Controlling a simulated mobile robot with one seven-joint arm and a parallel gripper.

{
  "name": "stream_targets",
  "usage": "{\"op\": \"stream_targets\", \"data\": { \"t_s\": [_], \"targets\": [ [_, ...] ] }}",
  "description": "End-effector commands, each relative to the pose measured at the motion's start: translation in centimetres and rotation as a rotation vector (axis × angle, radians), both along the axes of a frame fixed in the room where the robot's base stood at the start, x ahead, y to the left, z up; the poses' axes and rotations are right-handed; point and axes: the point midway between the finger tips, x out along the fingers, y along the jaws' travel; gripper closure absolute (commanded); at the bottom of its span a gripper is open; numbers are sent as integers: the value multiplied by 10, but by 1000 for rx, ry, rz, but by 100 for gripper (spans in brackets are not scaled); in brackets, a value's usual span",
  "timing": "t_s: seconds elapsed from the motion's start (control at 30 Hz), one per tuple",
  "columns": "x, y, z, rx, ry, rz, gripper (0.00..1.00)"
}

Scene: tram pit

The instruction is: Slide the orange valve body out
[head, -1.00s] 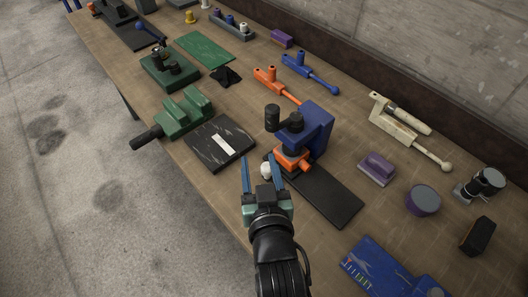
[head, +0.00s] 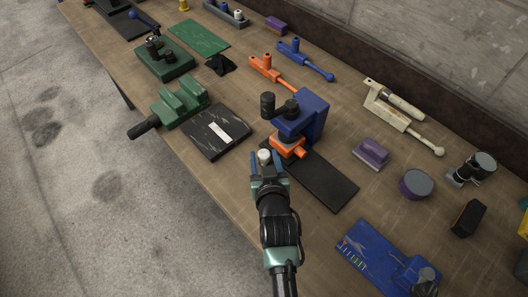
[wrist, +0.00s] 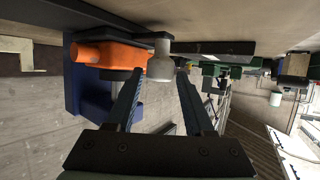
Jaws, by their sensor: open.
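The orange valve body (head: 287,148) sits in the blue press (head: 315,115), under its dark ram and on the press's black base plate (head: 326,183). A pale round knob (head: 264,154) is at its near left side. In the wrist view, which looks upside down, the orange body (wrist: 105,53) lies left of the pale knob (wrist: 160,62). My gripper (head: 268,160) is open, its two blue fingers pointing at the knob. In the wrist view the fingertips (wrist: 161,78) are on either side of the knob's line. I cannot tell whether they touch it.
A black board with a pale label (head: 218,130) lies left of the press, and a green vise (head: 180,105) beyond it. A purple block (head: 371,152) and a purple-grey cylinder (head: 416,184) stand to the right.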

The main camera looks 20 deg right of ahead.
Motion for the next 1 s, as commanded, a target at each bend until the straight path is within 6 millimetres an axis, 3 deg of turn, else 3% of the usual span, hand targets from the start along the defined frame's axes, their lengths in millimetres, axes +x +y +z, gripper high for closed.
{"op": "stream_targets", "data": {
  "t_s": [0.2,0.53,0.57,0.83,1.0],
  "targets": [
    [15,-5,-7,1,1,-1,47],
    [18,-6,-8,1,0,-1,47],
    [17,-6,-8,1,0,-1,49],
    [17,-6,-8,0,1,-1,98],
    [17,-5,-8,0,1,-1,100]
  ]
}}
